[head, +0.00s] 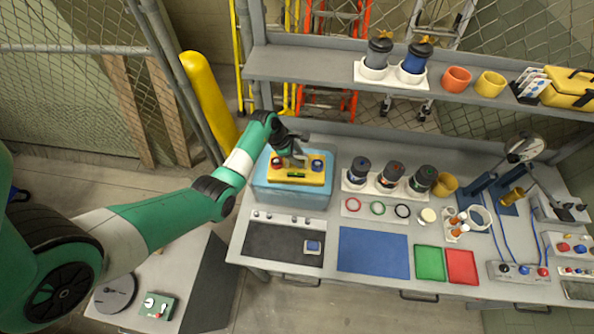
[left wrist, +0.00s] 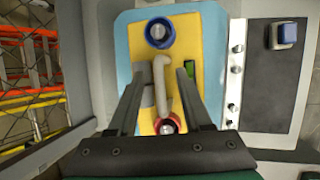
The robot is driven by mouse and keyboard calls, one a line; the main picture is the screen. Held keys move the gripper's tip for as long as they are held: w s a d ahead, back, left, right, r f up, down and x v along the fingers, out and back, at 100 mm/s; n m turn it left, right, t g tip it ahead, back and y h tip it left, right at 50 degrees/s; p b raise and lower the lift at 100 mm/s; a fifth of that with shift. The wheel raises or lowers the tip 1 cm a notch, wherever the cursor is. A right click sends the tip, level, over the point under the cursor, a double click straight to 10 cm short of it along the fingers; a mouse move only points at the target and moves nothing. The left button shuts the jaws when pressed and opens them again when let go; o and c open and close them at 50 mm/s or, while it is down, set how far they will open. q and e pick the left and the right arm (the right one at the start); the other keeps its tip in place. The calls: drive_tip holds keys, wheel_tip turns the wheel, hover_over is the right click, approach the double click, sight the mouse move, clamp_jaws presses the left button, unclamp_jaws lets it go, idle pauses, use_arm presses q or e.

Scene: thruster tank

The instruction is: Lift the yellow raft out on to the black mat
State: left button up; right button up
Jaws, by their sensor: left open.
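The yellow raft (head: 313,176) sits in the blue water tank (head: 270,195) at the back left of the bench. It carries a red-ringed thruster, a blue-ringed thruster and a pale raised handle (left wrist: 161,82). My left gripper (head: 296,160) is over the raft. In the left wrist view my left gripper (left wrist: 160,76) is open, with its fingers on either side of the handle; I cannot tell whether they touch it. The black mat (head: 270,243) lies in front of the tank, with a small blue-topped block (head: 313,246) on its right end. My right gripper is not in view.
A row of knobs (head: 283,218) lies between tank and mat. A blue mat (head: 373,252), green mat (head: 430,263) and red mat (head: 461,266) lie to the right. Dark canisters (head: 390,174) stand right of the tank. Most of the black mat is bare.

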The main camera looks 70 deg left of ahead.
use_arm(q)
drive_tip(key=shift+w+f, duration=0.1)
drive_tip(key=shift+f, duration=0.15)
clamp_jaws()
drive_tip(key=shift+r, duration=0.1)
idle(1.2)
